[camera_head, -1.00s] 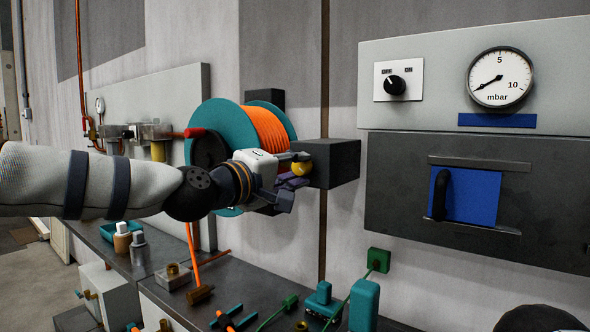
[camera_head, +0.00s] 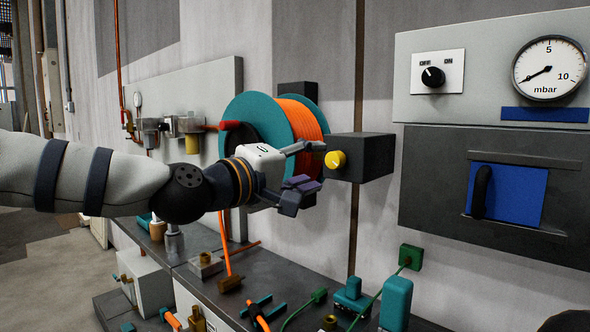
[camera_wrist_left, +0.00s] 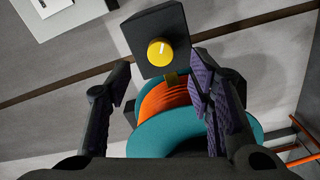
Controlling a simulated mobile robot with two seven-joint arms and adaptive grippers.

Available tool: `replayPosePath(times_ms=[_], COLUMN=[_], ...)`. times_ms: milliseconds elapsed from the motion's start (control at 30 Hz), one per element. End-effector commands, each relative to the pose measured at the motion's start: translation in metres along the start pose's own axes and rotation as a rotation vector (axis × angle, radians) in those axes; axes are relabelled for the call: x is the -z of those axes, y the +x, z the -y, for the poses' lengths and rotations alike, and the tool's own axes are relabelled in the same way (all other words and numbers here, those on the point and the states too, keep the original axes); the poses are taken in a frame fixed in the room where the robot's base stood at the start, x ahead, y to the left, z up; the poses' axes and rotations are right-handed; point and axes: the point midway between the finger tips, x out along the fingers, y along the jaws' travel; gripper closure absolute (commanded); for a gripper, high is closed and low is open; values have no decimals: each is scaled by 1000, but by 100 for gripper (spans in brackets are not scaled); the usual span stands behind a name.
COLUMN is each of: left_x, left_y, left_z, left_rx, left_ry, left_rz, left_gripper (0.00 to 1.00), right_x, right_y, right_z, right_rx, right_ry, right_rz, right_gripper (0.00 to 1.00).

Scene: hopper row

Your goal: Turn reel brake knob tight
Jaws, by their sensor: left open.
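The yellow reel brake knob (camera_head: 335,160) sits on the front of a dark block (camera_head: 365,157) beside the reel. The reel has teal flanges (camera_head: 232,110) and orange hose (camera_head: 300,120) wound on it. My left gripper (camera_head: 312,168) is open and empty, a little left of the knob in the head view. In the left wrist view the knob (camera_wrist_left: 160,52) with a pale mark shows beyond the two spread fingers, near the top middle, and nothing touches it. My right gripper is not in view.
A dark bench (camera_head: 275,278) below holds several small fittings and a teal bottle (camera_head: 395,303). To the right are a pressure gauge (camera_head: 548,68), a black OFF/ON switch (camera_head: 432,77) and a blue panel with a black handle (camera_head: 508,195). Free space lies before the wall.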

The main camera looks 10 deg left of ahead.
Motion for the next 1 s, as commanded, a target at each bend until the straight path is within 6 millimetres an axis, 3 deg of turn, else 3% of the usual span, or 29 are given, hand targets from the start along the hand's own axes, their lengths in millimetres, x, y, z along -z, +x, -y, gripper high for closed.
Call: replayPosePath(times_ms=[100, 300, 833, 867, 933, 967, 1000], left_x=[0, 0, -2, -4, -17, -26, -42], left_y=[-31, -58, -60, -59, -56, -55, -55], left_z=[-1, 0, 3, 8, 38, 58, 90], left_rx=[-1, 1, 6, 17, 74, 112, 175], left_ry=[-2, 0, 0, 1, 7, 11, 18], left_rz=[0, 0, 3, 8, 30, 47, 73], left_gripper=[52, 52, 52, 52, 52, 52, 52], right_x=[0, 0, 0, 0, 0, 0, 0], right_y=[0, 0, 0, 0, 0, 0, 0], right_z=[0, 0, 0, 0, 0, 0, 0], right_rx=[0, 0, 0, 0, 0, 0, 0], right_ry=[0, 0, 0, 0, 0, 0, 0], right_rz=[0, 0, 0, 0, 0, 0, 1], right_gripper=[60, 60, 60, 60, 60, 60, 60])
